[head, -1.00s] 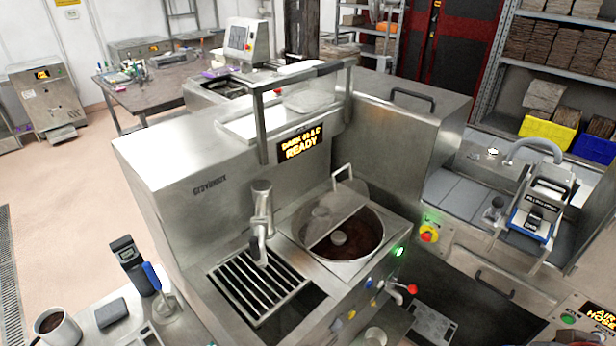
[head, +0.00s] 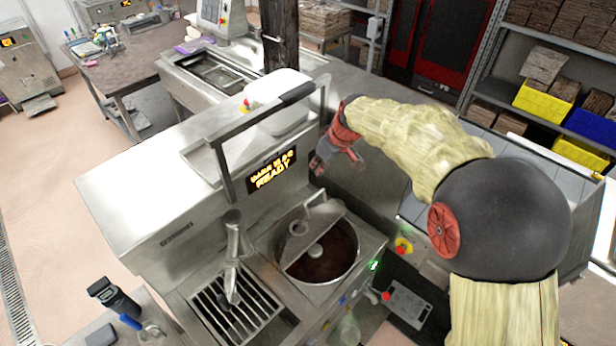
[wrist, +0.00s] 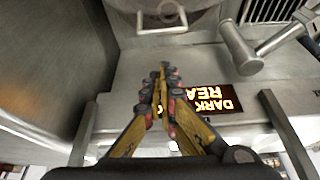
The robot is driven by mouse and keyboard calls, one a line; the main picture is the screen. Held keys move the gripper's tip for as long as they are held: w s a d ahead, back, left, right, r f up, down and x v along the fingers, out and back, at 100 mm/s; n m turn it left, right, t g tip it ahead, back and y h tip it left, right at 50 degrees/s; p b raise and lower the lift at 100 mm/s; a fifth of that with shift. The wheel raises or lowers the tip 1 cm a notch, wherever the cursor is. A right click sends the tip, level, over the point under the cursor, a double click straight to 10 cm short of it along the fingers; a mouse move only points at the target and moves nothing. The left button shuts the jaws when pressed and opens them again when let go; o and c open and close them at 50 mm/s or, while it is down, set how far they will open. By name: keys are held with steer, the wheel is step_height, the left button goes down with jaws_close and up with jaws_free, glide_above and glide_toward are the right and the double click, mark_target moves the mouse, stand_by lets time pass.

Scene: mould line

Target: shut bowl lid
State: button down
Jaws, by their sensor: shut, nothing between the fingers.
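The round steel bowl (head: 345,272) is set into the machine top and holds dark brown contents. Its half lid (head: 300,237) is a hinged metal flap with a raised handle at the back; the front half of the bowl is uncovered. In the wrist view the lid's handle (wrist: 162,22) shows at the top. My gripper (head: 318,168) is above and behind the bowl, near the display panel and apart from the lid. In the wrist view my gripper (wrist: 163,70) is shut and empty, its fingertips together below the handle.
The lit READY display (head: 271,171) is just left of my gripper. A steel rail (head: 262,112) stands above the machine. A spout (head: 234,245) overhangs the slatted drain (head: 238,312) left of the bowl. Open air lies above the bowl.

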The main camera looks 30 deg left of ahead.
steer(key=s+d+p+x, duration=0.1)
steer(key=p+x, duration=0.3)
steer(key=x, duration=0.7)
steer(key=shift+s+f+n, duration=0.35)
steer(key=shift+n, duration=0.05)
steer(key=shift+d, duration=0.1)
